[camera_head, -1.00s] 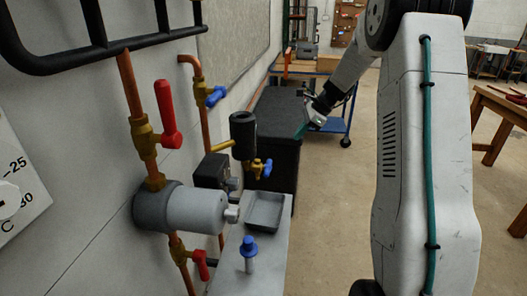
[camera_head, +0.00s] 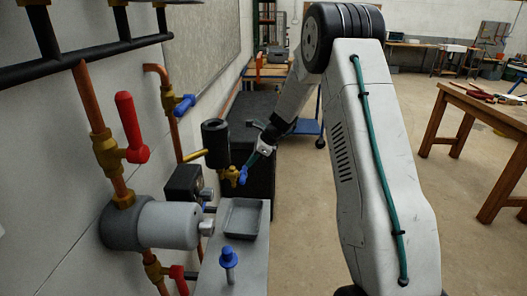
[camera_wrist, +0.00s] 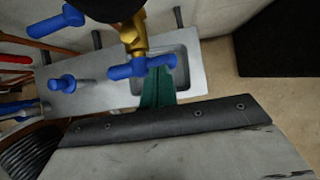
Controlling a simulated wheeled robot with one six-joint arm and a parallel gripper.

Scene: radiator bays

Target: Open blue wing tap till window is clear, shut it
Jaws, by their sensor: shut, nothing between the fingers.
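The blue wing tap (camera_head: 242,176) sits on a brass fitting below a black cylinder (camera_head: 216,143), above a grey tray (camera_head: 242,206). In the wrist view its wings (camera_wrist: 125,71) spread crosswise over the tray (camera_wrist: 190,62). My gripper (camera_head: 254,158) is at the tap from the right and behind, with its green fingers (camera_wrist: 158,88) shut and empty. The fingertips appear at or very near the right wing; I cannot tell whether they touch. No window is readable, and I see no water flow.
A red lever valve (camera_head: 131,128) and a blue lever valve (camera_head: 183,104) are on copper pipes at left. A grey cylinder (camera_head: 165,225) juts from the wall. A blue-topped pin (camera_head: 229,258) stands on the shelf.

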